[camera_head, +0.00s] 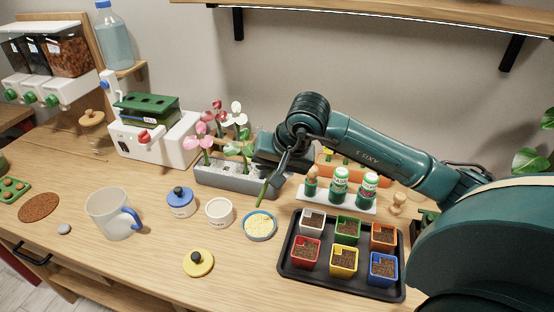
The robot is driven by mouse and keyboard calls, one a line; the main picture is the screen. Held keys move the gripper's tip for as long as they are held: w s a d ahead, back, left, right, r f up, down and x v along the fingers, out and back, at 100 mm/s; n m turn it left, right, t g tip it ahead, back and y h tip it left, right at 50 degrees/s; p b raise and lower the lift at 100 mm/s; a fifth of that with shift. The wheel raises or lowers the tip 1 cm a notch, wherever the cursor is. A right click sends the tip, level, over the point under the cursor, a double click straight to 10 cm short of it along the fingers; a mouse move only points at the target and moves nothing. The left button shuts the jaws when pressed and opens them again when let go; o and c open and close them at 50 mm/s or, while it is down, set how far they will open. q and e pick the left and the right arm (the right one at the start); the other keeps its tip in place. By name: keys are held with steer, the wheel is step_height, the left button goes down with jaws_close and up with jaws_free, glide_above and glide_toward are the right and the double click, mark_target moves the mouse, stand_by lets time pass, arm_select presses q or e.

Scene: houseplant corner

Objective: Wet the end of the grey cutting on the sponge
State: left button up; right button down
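My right gripper (280,173), whose arm comes in from the right, points down at mid-table and appears shut on a green stem, the cutting (264,192). The cutting's lower end hangs just above the back edge of a shallow blue-rimmed dish. In the dish lies a yellow speckled round pad, which looks like the sponge (260,226). The cutting's end looks apart from the sponge, though depth is hard to judge. The gripper hides the cutting's upper part, and no grey shows on it. My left gripper is not in view.
An open white jar (219,212) and a blue-lidded jar (181,203) stand left of the dish. A yellow lid (199,263) lies in front. A black tray (287,262) of coloured pots is at right. A grey flower rack (236,180) stands behind; a mug (110,216) is farther left.

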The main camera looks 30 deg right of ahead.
arm_select(q)
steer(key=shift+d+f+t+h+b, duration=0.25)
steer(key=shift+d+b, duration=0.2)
steer(key=shift+b, duration=0.8)
arm_select(e)
step_height(320, 180, down, 6)
steer(key=shift+r, duration=0.15)
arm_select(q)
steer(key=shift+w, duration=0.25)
